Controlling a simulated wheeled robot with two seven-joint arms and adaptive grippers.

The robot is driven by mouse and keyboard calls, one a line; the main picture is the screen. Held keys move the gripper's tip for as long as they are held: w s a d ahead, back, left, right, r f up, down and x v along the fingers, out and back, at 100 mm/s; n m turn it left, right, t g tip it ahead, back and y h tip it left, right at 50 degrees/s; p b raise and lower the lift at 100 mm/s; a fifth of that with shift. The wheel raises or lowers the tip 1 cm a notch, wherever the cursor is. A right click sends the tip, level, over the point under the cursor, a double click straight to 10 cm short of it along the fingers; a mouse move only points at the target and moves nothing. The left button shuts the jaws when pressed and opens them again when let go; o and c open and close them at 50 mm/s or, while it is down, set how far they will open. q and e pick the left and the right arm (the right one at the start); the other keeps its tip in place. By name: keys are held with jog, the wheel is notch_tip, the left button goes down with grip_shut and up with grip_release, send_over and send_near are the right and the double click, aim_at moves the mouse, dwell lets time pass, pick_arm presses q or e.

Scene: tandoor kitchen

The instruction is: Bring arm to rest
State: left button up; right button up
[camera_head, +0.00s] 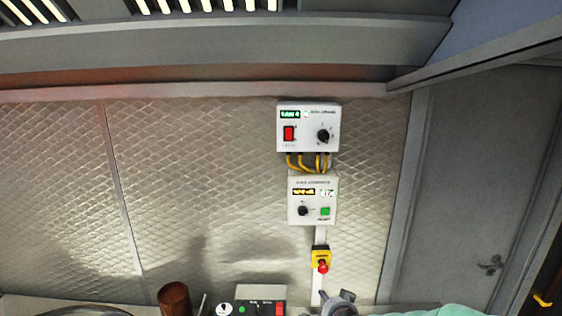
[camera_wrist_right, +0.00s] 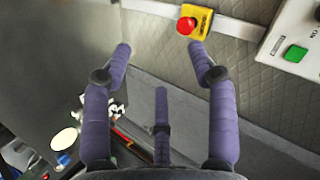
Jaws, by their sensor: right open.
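My right gripper (camera_head: 338,300) shows at the bottom edge of the head view, just below a red emergency button on a yellow box (camera_head: 321,259). In the right wrist view my right gripper (camera_wrist_right: 160,52) has its purple fingers spread wide, with nothing between them. The yellow box with the red button (camera_wrist_right: 194,21) is beyond the fingertips in that view, and I see no contact with it. My left gripper is not in view.
An upper control box (camera_head: 323,137) with a red switch and a lower control box (camera_head: 322,212) hang on the quilted metal wall (camera_head: 200,180). A brown cylinder (camera_head: 174,299) and a small panel (camera_head: 260,297) stand at the bottom. A grey door (camera_head: 475,190) is right.

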jog(key=s+f+n+g, duration=0.15)
jog(key=s+f, duration=0.25)
jog(key=f, duration=0.4)
jog(key=s+f+n+g, duration=0.15)
jog(key=s+f, duration=0.25)
jog(key=f, duration=0.5)
jog(key=s+a+f+n+g+y, duration=0.15)
jog(key=s+f+g, duration=0.25)
jog(key=s+f, duration=0.7)
jog(key=s+a+f+n+g+y, duration=0.15)
jog(key=s+f+g, duration=0.4)
jog(key=s, duration=0.95)
notch_tip(320, 180, down, 26)
jog(key=w+a+n+t+b, duration=0.1)
jog(key=b, duration=2.5)
jog(key=shift+w+f+n+t, duration=0.15)
jog(key=shift+w+n+t, duration=0.1)
jog(key=shift+n+t, duration=0.15)
